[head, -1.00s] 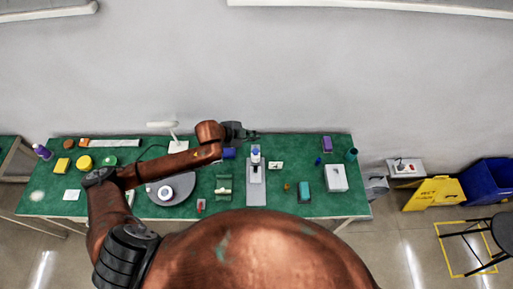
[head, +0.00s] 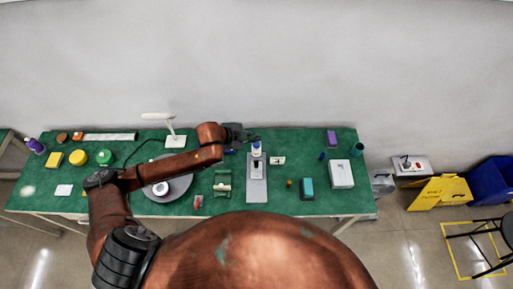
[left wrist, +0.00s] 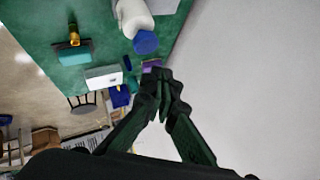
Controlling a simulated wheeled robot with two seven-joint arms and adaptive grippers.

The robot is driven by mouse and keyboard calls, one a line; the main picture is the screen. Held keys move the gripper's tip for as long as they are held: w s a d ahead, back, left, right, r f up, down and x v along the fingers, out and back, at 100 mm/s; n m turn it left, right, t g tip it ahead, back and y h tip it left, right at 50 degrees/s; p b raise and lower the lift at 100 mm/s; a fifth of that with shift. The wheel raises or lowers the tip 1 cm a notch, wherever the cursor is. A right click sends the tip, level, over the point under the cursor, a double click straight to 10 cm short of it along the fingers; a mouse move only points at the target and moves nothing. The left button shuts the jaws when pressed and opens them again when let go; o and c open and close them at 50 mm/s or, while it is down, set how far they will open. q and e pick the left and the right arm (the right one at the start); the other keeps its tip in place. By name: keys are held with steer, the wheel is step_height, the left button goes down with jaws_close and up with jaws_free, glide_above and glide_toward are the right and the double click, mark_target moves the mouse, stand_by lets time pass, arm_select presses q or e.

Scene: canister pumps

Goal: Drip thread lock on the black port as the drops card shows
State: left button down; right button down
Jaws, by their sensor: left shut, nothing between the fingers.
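A small white bottle with a blue cap (head: 256,149) stands upright at the far end of a grey plate (head: 257,190). It also shows large at the top of the left wrist view (left wrist: 138,22). A small dark and white piece (head: 257,168) sits on the plate in front of the bottle; I cannot make out whether it is the black port. A small white card with dark marks (head: 277,160) is right of the plate; its drops are too small to read. My left gripper (head: 256,137) is shut and empty, just behind the bottle; its closed fingers show in the left wrist view (left wrist: 164,88).
A white box (head: 341,174), a teal block (head: 307,188) and a purple block (head: 331,137) stand to the right. A green holder (head: 222,183) and a grey round turntable (head: 180,188) are left of the plate. A white lamp (head: 174,140) stands behind my left arm.

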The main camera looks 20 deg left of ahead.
mark_target(256, 145)
arm_select(q)
steer(key=shift+f, duration=0.75)
stand_by(0.4)
steer(key=shift+f, duration=0.1)
stand_by(0.4)
steer(key=shift+f, duration=0.3)
